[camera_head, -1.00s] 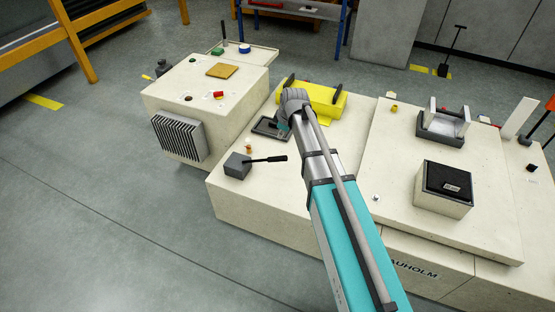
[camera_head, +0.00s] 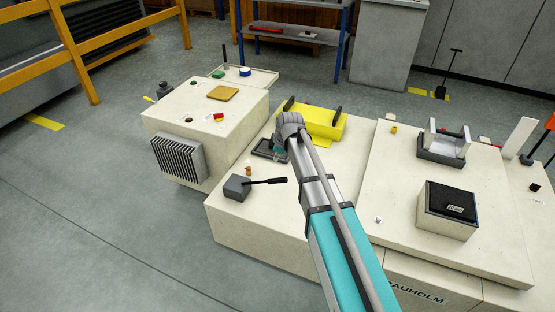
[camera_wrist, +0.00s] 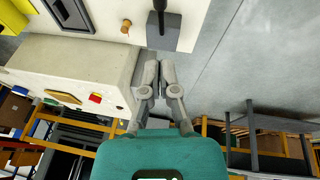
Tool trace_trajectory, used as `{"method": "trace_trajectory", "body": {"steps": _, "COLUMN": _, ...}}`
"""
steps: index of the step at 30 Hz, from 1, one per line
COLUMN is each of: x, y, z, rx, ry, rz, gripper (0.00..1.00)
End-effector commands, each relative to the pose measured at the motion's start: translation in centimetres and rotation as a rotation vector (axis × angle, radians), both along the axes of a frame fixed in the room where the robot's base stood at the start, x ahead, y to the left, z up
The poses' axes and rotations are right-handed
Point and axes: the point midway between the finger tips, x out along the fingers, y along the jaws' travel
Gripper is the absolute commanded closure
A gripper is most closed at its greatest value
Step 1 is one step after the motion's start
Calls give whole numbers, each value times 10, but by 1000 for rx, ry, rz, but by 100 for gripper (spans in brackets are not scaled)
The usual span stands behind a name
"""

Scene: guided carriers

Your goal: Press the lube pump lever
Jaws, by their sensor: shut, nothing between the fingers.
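The lube pump is taken to be the small grey box (camera_head: 237,187) near the left front edge of the cream bench top. Its black lever (camera_head: 272,181) sticks out to the right, roughly level. In the wrist view the grey box (camera_wrist: 163,36) and lever (camera_wrist: 158,6) lie at the top, just beyond my fingertips. My gripper (camera_wrist: 158,64) is shut and empty, its fingers pointing at the box; no contact shows, and the gap's depth cannot be told. In the head view my arm largely hides the gripper, which is behind and above the lever.
A small brown knob (camera_head: 248,170) stands behind the pump. A dark tray (camera_head: 268,150) and a yellow fixture (camera_head: 320,120) lie further back. A cream cabinet (camera_head: 205,115) with a ribbed grey panel (camera_head: 178,156) stands to the left. The floor in front of the bench is clear.

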Motion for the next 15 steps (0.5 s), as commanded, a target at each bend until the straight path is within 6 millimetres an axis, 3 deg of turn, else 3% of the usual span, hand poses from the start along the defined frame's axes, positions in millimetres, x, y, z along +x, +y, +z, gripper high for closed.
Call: {"method": "trace_trajectory", "body": {"steps": 15, "x": 10, "y": 9, "z": -42, "rx": 0, "ry": 0, "rz": 0, "gripper": 100}}
